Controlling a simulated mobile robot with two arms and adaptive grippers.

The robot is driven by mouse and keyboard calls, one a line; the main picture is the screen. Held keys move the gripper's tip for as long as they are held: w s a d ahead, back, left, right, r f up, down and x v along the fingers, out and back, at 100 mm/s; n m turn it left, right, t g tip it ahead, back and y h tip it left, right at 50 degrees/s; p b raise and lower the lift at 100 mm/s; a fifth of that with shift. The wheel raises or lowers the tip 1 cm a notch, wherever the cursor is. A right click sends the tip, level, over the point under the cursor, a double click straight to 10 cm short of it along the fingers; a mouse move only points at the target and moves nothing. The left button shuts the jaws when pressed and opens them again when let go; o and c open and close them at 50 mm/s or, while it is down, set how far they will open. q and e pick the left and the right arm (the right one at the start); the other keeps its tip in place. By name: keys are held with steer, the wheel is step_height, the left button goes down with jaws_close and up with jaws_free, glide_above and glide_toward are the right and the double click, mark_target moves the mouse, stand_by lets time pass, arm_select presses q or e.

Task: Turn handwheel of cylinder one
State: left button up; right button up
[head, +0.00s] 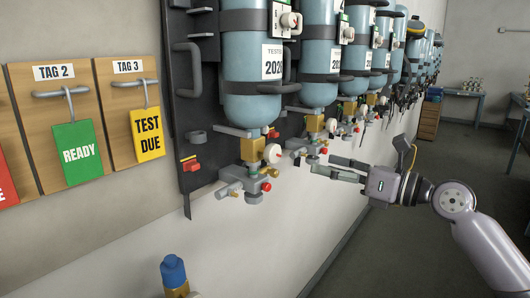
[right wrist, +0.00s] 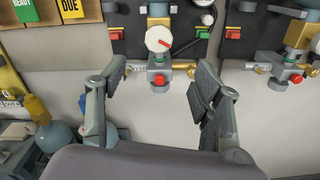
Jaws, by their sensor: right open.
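The nearest light blue cylinder (head: 252,75) hangs upright on a dark wall panel. Under it is a brass and grey valve block (head: 252,178) with a white round gauge (head: 273,153) and a red knob (head: 266,187). I cannot tell which part is the handwheel. My right gripper (head: 324,168) is open and empty, to the right of this valve block and apart from it. In the right wrist view a gauge (right wrist: 159,39) and a red knob (right wrist: 158,80) show beyond and between the open fingers (right wrist: 160,84). My left gripper is not in view.
More blue cylinders (head: 320,55) with similar valves run along the wall. Tag boards (head: 78,110) hang at left. A blue-capped brass fitting (head: 174,272) stands at the bottom. A wooden crate (head: 429,120) and tables stand at the back. The floor at right is clear.

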mark_target(277, 154)
steer(key=p+x, duration=0.2)
steer(key=x, duration=1.3)
steer(key=shift+a+p, duration=0.25)
steer(key=shift+p, duration=0.15)
steer(key=c, duration=1.2)
